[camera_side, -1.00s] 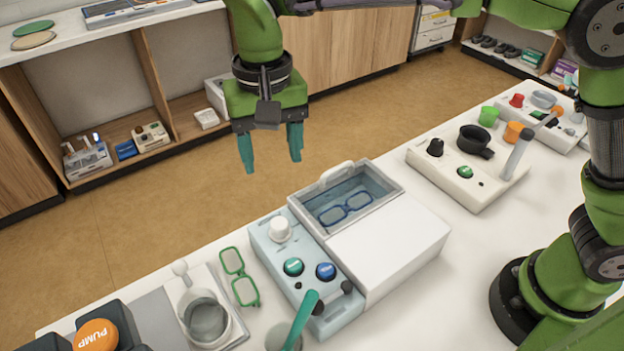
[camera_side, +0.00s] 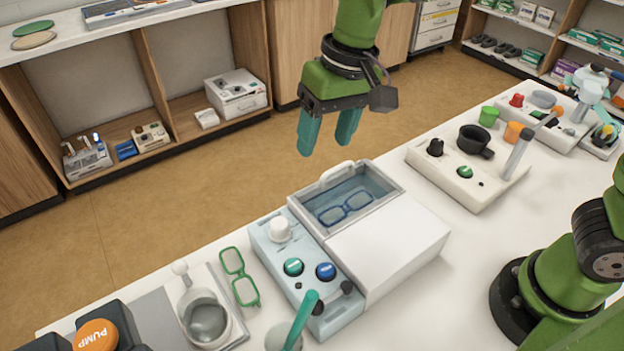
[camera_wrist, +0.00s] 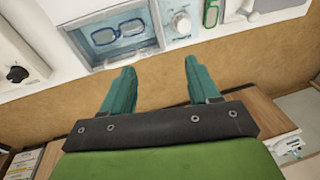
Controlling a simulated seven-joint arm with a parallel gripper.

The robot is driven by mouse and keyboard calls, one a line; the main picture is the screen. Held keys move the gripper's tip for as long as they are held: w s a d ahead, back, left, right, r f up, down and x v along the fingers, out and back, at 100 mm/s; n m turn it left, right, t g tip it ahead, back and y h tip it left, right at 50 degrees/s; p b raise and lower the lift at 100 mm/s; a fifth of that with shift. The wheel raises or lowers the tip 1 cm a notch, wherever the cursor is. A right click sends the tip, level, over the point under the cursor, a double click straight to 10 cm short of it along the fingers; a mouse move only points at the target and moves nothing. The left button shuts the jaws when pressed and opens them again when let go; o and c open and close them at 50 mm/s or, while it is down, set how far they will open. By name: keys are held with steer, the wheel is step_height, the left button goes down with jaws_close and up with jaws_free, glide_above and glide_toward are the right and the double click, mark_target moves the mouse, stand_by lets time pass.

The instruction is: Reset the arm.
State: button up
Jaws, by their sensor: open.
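My gripper (camera_side: 329,133) is open and empty, with teal fingers pointing down. It hangs in the air beyond the far edge of the white table, above and behind the box with the open basin. In the wrist view my gripper (camera_wrist: 160,88) shows its two fingers well apart with nothing between them. Blue glasses (camera_side: 345,207) lie inside the open basin (camera_side: 300,207); the blue glasses also show in the wrist view (camera_wrist: 118,32). The gripper is apart from the table and everything on it.
Green glasses (camera_side: 239,277) lie left of a control panel (camera_side: 260,240) with a white knob (camera_side: 279,229). A cream unit (camera_side: 470,192) with a black pan (camera_side: 475,141) stands to the right. Wooden shelves (camera_side: 150,75) line the far side, with open floor between.

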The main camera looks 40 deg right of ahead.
steer(key=s+d+m+t, duration=0.1)
steer(key=s+d+t, duration=0.2)
steer(key=d, duration=0.6)
steer(key=s+d+r+m+t, duration=0.1)
steer(key=s+d+m+t, duration=0.1)
steer(key=s+d, duration=0.6)
steer(key=shift+d+m+t, duration=0.3)
steer(key=shift+d+t, duration=0.1)
steer(key=shift+d, duration=0.3)
